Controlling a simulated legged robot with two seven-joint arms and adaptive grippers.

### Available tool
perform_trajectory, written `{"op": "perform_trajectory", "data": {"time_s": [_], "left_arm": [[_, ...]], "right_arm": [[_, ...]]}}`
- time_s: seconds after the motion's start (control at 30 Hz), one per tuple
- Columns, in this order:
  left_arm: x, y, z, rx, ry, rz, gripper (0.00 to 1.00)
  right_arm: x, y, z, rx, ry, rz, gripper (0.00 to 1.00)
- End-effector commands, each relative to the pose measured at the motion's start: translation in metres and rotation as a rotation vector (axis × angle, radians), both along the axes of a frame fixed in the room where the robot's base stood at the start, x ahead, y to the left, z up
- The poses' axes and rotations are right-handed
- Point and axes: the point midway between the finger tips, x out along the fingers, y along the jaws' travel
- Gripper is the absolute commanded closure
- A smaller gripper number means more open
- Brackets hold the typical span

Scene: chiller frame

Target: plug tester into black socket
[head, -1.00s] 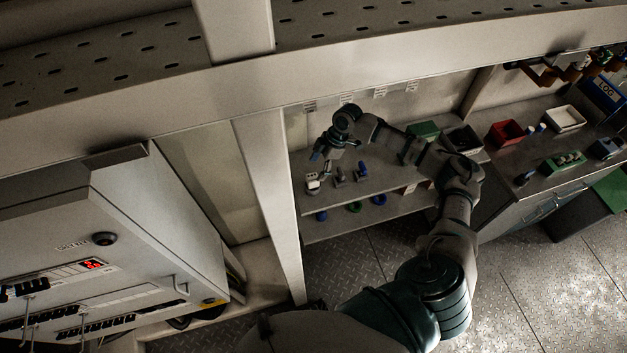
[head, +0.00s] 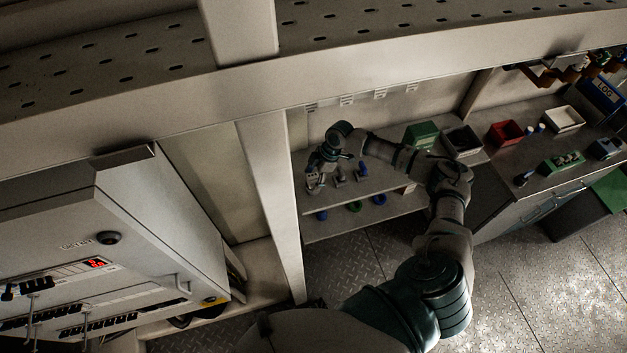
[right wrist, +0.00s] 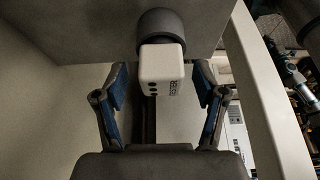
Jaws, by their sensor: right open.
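The tester (right wrist: 161,72) is a white block with dark holes and lettering on its face. In the right wrist view it stands between the two blue-padded fingers of my right gripper (right wrist: 162,88), with gaps on both sides. A dark rounded piece (right wrist: 161,24) adjoins its upper end. In the head view my right gripper (head: 315,180) is at the left end of the upper shelf and largely covers the tester. The gripper is open. I cannot make out the black socket with certainty. My left gripper is not in view.
The shelf (head: 385,180) holds small grey parts (head: 340,177) right of the gripper; coloured rings (head: 354,207) lie below. A pale upright post (head: 268,190) stands close left. A cabinet (head: 150,240) with a red display is further left. Bins, including a red one (head: 505,132), stand right.

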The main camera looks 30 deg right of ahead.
Motion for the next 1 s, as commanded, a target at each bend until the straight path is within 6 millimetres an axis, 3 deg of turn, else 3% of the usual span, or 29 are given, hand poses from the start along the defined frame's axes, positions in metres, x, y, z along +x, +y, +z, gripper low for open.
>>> {"op": "perform_trajectory", "data": {"time_s": [0.2,0.47,0.8,1.0], "left_arm": [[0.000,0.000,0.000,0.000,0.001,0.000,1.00],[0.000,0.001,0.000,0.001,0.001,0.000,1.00],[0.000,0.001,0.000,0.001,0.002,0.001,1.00],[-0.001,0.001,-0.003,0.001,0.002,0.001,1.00]], "right_arm": [[0.000,0.000,0.000,0.000,0.000,0.000,0.29],[0.000,0.000,0.000,0.001,0.000,0.000,0.90],[0.000,0.000,0.002,0.001,0.000,0.000,0.90],[0.000,0.000,0.015,0.002,-0.002,0.001,0.90]]}}
